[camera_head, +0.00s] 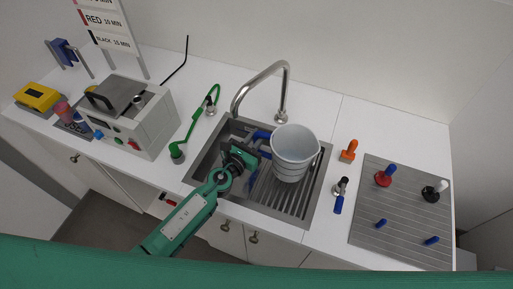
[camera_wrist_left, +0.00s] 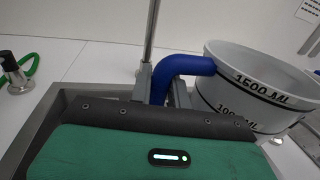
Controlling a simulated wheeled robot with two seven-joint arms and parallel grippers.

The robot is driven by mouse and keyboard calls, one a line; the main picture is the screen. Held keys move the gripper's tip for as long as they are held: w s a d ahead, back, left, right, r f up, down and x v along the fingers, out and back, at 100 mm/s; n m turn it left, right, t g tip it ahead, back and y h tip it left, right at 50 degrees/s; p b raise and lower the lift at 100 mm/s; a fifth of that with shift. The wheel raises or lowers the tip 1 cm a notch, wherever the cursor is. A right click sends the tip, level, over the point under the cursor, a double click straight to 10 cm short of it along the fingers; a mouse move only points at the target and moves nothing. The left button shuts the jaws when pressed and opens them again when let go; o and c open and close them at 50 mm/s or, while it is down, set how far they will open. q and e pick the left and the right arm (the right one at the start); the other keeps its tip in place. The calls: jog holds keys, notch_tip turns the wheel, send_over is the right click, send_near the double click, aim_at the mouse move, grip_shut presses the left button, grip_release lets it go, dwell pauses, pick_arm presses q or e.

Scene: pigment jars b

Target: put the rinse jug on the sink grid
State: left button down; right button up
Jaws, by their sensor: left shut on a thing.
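The rinse jug (camera_head: 293,152) is a pale grey bucket-like jug with volume marks and a blue handle. It is upright over the right part of the sink, above the slatted sink grid (camera_head: 292,199). I cannot tell whether its base touches the grid. My left gripper (camera_head: 257,146) reaches over the sink from the front and is shut on the blue handle, on the jug's left side. In the left wrist view the jug (camera_wrist_left: 258,85) stands at the right, its handle between the fingers (camera_wrist_left: 163,92). My right gripper is not in view.
A curved metal faucet (camera_head: 262,78) rises behind the sink. A green hose sprayer (camera_head: 196,122) stands to its left, beside a grey machine (camera_head: 140,120). An orange-topped item (camera_head: 348,151) and a ribbed mat (camera_head: 385,232) with small tools lie right of the sink.

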pick_arm(q)
jog(key=shift+f+b, duration=1.9)
jog(key=shift+f, duration=0.15)
jog(key=shift+f, duration=0.1)
jog(key=c, duration=1.3)
grip_release()
jog(key=b+v, duration=0.1)
jog(key=v, duration=1.1)
jog(key=shift+b, duration=0.3)
